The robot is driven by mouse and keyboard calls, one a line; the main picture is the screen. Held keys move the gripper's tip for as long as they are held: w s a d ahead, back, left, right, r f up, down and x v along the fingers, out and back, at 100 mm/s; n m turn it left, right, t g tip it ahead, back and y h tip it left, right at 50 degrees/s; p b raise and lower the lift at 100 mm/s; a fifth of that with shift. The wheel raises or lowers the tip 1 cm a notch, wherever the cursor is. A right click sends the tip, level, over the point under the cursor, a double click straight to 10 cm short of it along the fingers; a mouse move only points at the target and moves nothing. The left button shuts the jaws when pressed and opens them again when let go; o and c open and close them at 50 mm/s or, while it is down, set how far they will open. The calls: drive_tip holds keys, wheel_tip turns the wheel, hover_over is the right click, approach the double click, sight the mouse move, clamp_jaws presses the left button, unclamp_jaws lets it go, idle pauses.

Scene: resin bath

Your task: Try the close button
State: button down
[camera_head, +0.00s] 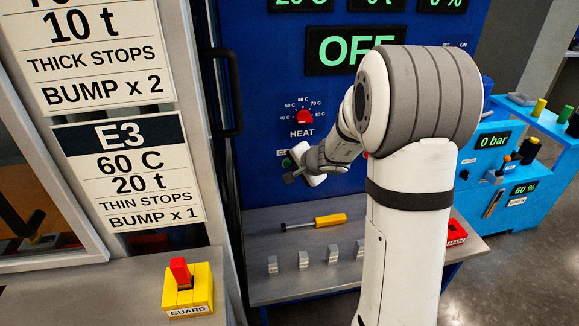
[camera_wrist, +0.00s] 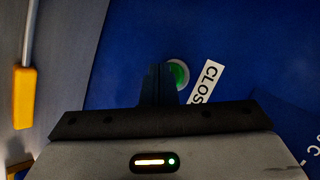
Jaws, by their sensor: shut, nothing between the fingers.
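The close button is a round green button with a pale rim on the blue panel; it shows in the wrist view (camera_wrist: 179,74), partly behind my fingers, and its edge shows in the head view (camera_head: 287,162). A white label (camera_wrist: 208,82) beside it reads "CLOS", the rest cut off. My gripper (camera_wrist: 159,72) is shut and empty, with its fingertips in front of the panel at the button's left edge. It also shows in the head view (camera_head: 291,171). I cannot tell whether the fingertips touch the button.
A red heat knob (camera_head: 304,117) sits above the button, and a display (camera_head: 349,49) reads "OFF". On the shelf below lie a yellow-handled tool (camera_head: 329,220) and several grey blocks (camera_head: 303,260). A yellow guard box (camera_head: 188,291) with a red switch stands at lower left.

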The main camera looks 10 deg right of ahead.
drive_tip(key=shift+w, duration=0.2)
drive_tip(key=shift+s, duration=0.2)
drive_tip(key=shift+s+b, duration=0.7)
drive_tip(key=shift+s, duration=0.05)
drive_tip(key=s+b, duration=0.2)
drive_tip(key=s, duration=0.3)
idle(0.3)
idle(0.5)
